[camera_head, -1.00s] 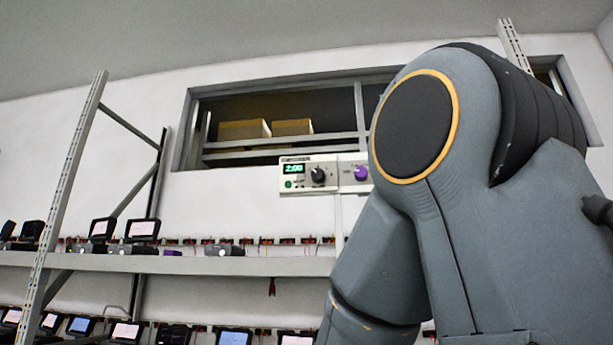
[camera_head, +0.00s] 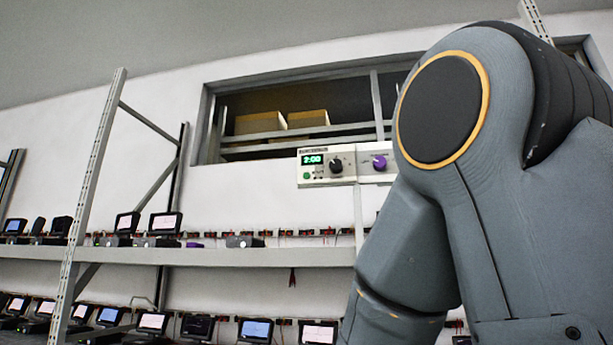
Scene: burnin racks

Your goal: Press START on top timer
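The top timer (camera_head: 327,166) is a pale box on the wall above the upper shelf. Its green display (camera_head: 312,160) reads 2:00. A green button (camera_head: 306,176) sits below the display, and a black knob (camera_head: 336,165) is to the right. The lettering is too small to read. My arm fills the right side of the view, apart from the button in the picture. My gripper is not in view.
A second panel with a purple knob (camera_head: 379,162) adjoins the timer, partly behind my arm. Below runs a shelf (camera_head: 200,256) with several small screen devices. A rack post (camera_head: 88,190) stands at left. A wall window (camera_head: 215,87) is above.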

